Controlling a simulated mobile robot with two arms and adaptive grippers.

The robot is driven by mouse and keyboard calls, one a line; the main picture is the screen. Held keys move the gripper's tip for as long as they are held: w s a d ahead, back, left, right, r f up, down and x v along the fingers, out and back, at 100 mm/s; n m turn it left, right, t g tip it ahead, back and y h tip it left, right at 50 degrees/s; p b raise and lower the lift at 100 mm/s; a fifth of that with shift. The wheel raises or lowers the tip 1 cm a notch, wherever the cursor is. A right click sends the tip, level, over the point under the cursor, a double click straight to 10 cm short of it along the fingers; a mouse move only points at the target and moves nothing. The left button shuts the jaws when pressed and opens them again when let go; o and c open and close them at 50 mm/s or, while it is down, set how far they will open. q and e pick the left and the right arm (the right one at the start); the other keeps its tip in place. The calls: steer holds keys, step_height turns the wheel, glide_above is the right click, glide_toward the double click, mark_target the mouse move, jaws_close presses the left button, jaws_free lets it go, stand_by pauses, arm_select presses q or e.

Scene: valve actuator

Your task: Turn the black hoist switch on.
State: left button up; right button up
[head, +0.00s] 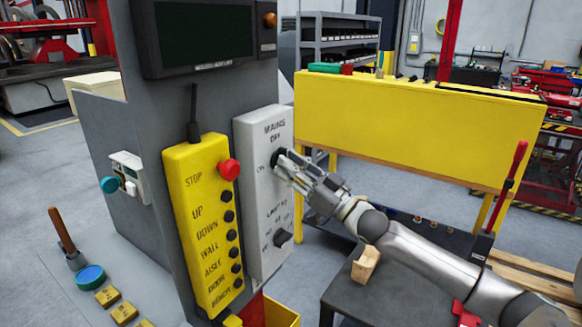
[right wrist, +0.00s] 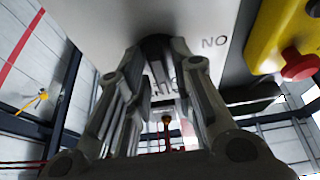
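A grey switch panel (head: 262,195) lettered MAINS stands upright on the side of a grey cabinet. Its upper black switch (head: 276,157) is mostly hidden by my right gripper (head: 283,163). A lower black knob (head: 282,237) on the same panel is free. No label reading hoist is legible. In the right wrist view the upper black switch (right wrist: 156,43) sits between the fingertips of my right gripper (right wrist: 157,55), which appear closed in on its sides. The letters ON show upside down beside it. My left gripper is not in view.
A yellow pendant (head: 203,222) with a red stop button (head: 229,169) and several black buttons is left of the panel. A dark table (head: 400,295) with a wooden block (head: 366,264) lies below my right arm. A yellow bench (head: 400,125) stands behind.

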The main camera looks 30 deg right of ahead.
steer(key=shift+r, duration=0.1)
jaws_close()
steer(key=shift+n, duration=0.3)
steer(key=n+g+y, duration=0.1)
steer(key=n+g, duration=0.1)
steer(key=n, duration=0.5)
steer(key=n+g+y, duration=0.2)
steer(key=n+g, duration=0.1)
steer(key=n, duration=0.4)
steer(key=r+n+g+y, duration=0.1)
steer(key=n+g, duration=0.2)
steer(key=n, duration=0.4)
steer(key=shift+w+d+n, duration=0.15)
steer(key=shift+d+n, duration=0.15)
steer(key=shift+d, duration=0.1)
steer(key=shift+f, duration=0.1)
